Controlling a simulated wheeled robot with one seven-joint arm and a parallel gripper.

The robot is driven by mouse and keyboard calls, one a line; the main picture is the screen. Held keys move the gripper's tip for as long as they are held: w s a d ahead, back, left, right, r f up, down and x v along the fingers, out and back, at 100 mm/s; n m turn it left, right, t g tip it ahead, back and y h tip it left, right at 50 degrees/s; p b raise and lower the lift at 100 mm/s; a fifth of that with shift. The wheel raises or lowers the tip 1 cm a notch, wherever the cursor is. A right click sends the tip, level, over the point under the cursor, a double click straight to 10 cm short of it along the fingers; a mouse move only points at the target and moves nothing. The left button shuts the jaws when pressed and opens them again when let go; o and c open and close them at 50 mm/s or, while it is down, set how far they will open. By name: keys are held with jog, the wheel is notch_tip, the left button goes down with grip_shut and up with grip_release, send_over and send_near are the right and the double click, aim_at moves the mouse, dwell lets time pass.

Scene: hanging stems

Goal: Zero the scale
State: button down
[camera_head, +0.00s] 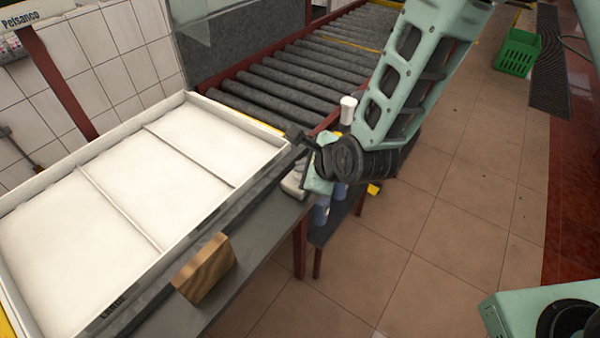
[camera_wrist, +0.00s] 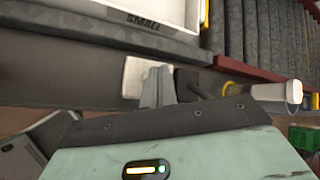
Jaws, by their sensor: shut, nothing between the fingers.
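A small pale device (camera_head: 293,182), which looks like the scale, sits at the far end of the grey ledge, mostly hidden behind my gripper in the head view. In the wrist view a pale square plate (camera_wrist: 134,78) with a dark part to its right lies just beyond the fingers. I cannot make out a display or a button. My gripper (camera_wrist: 158,88) is shut and empty, its fingertips overlapping the plate's right edge in the picture. I cannot tell whether they touch it. In the head view my gripper (camera_head: 297,138) points left, over the ledge end.
A white divided tray (camera_head: 190,158) lies beside the ledge (camera_head: 245,272), which carries a wooden block (camera_head: 205,268). A roller conveyor (camera_head: 290,80) runs behind. A white-topped container (camera_head: 347,110) stands close to my wrist, with bottles below.

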jog(key=shift+f+b, duration=0.4)
jog(key=shift+f, duration=0.05)
jog(key=shift+r, duration=0.15)
dwell(0.4)
jog(key=shift+r+p, duration=0.65)
jog(key=shift+r, duration=0.15)
notch_tip(320, 180, up, 5)
jog(key=p, duration=0.3)
dwell(0.8)
